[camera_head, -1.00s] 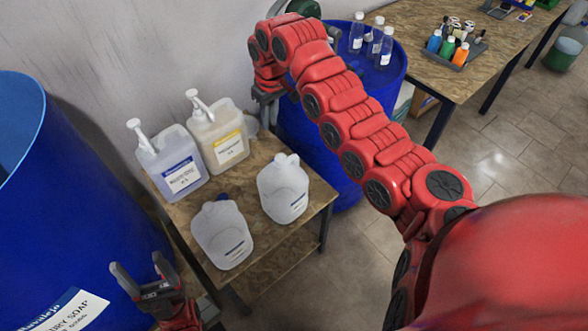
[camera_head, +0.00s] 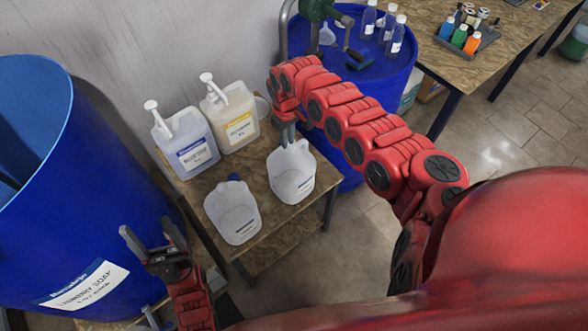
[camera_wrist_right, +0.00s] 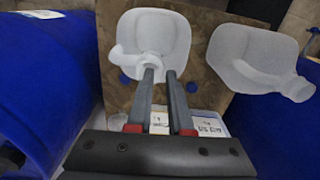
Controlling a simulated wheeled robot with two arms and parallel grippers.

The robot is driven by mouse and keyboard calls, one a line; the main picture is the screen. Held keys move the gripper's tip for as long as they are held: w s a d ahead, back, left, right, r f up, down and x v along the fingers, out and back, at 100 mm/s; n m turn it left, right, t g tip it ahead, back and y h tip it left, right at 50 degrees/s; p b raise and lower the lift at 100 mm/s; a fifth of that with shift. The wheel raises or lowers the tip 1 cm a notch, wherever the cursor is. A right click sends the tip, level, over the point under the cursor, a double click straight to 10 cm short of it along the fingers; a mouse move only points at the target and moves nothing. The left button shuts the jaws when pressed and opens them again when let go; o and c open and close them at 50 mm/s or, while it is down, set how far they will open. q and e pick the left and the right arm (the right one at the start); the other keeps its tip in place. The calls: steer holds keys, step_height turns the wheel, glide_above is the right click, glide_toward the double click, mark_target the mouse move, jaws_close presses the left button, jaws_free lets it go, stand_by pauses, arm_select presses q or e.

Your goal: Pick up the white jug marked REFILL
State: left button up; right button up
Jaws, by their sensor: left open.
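Two white translucent jugs stand upright on a small wooden table; their labels are too small to read, so I cannot tell which is marked REFILL. The right-hand jug (camera_head: 292,176) is below my right gripper (camera_head: 287,132). The front jug (camera_head: 232,214) has a dark blue cap. In the right wrist view, the fingers of my right gripper (camera_wrist_right: 161,73) are apart, with their tips at the neck and handle of a white jug (camera_wrist_right: 160,32); contact is unclear. Another white jug (camera_wrist_right: 250,58) is to the right. My left gripper (camera_head: 155,245) is open and empty, left of the table.
A large blue drum (camera_head: 100,190) is at left. Another blue drum (camera_head: 375,75) with clear bottles stands behind my right arm. The wooden table (camera_head: 262,228) has bare space in front.

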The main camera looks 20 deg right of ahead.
mark_target(292, 166)
steer(key=f, duration=0.3)
steer(key=shift+a+f+p, duration=0.15)
steer(key=shift+a+p, duration=0.05)
steer(key=shift+p, duration=0.15)
steer(key=shift+d+f, duration=0.1)
steer(key=shift+f, duration=0.25)
jaws_close()
steer(key=shift+r, duration=0.1)
stand_by(0.8)
